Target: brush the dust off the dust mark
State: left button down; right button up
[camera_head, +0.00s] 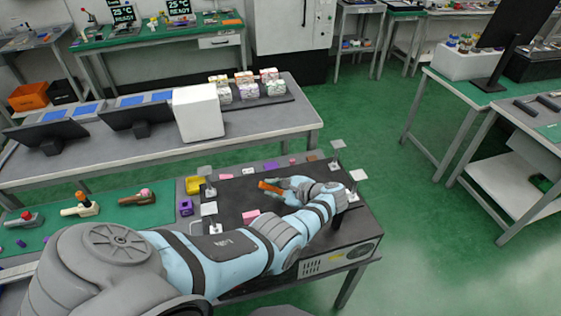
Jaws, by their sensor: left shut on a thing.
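My left arm reaches in from the lower left over the dark top of the near table (232,195). My left gripper (278,188) is shut on an orange object (267,187), which points left from the fingers. It may be the brush, but its bristles cannot be made out. It is held above or near the dark surface; contact cannot be told. I cannot pick out the dust mark with certainty; my arm covers part of the surface. My right gripper is not in view.
Small posts with pale square plates (209,209) stand around the dark surface. A pink block (251,216), a yellow piece (194,184) and a purple piece (185,207) lie nearby. Lever-like fixtures (81,207) stand on the green mat at left. A white box (198,112) stands on the table behind.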

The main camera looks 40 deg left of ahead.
pick_arm(q)
jog(key=shift+s+a, duration=0.25)
jog(key=s+a+p, duration=0.1)
jog(key=s+p, duration=0.2)
jog(key=s+a+p, duration=0.1)
jog(key=shift+s+a+r+p, duration=0.1)
jog(key=shift+s+a+p, duration=0.2)
jog(key=shift+a+p, duration=0.1)
jog(key=shift+s+a, duration=0.2)
jog(key=shift+s, duration=0.05)
jog(key=shift+s+a+f, duration=0.1)
jog(key=shift+f, duration=0.15)
jog(key=shift+r, duration=0.35)
notch_tip(320, 180, up, 8)
jog(key=shift+r, duration=0.15)
